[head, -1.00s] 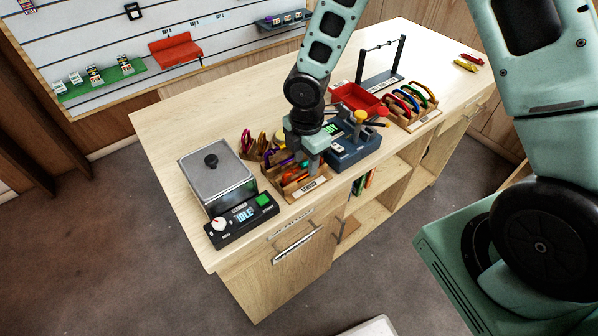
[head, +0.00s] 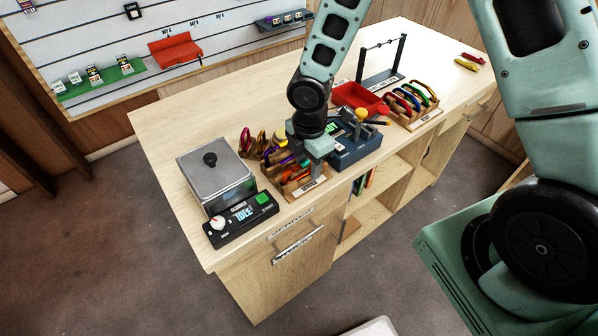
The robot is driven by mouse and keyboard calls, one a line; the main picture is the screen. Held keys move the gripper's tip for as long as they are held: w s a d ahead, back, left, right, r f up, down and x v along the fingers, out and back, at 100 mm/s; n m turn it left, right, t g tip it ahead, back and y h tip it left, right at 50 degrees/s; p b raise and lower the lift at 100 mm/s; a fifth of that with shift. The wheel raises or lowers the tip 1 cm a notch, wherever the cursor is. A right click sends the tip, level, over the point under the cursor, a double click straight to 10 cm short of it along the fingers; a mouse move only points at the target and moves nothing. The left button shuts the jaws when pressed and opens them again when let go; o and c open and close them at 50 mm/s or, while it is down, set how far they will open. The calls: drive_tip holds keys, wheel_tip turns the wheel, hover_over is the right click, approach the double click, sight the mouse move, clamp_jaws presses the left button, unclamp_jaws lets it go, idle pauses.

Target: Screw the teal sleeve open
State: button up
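My gripper (head: 316,168) points down over the right part of a wooden rack (head: 308,187) on the workbench. The rack holds several coloured carabiners, with orange-red (head: 297,174) and purple (head: 285,161) parts showing. I cannot make out a teal sleeve among them; it is too small or hidden by my gripper. The fingers are small and partly hidden by my wrist, so I cannot tell whether they are open or holding anything.
Left of the rack stands a metal box with a lidded top (head: 216,180) and a black control panel (head: 241,219). A blue device (head: 352,151), a red tray (head: 358,97) and another carabiner rack (head: 411,105) stand to the right. The bench's back left is clear.

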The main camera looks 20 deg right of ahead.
drive_tip(key=shift+f+b, duration=0.7)
drive_tip(key=shift+f, duration=0.25)
drive_tip(key=shift+w+a+p, duration=0.15)
drive_tip(key=shift+w+p, duration=0.25)
drive_tip(key=shift+w, duration=0.3)
drive_tip(key=shift+a+r+p, duration=0.1)
drive_tip(key=shift+r+p, duration=1.2)
drive_tip(key=shift+r, duration=0.2)
drive_tip(key=shift+s+d+f+b, duration=0.1)
drive_tip(key=shift+s+d+b, duration=0.15)
drive_tip(key=shift+s, duration=0.5)
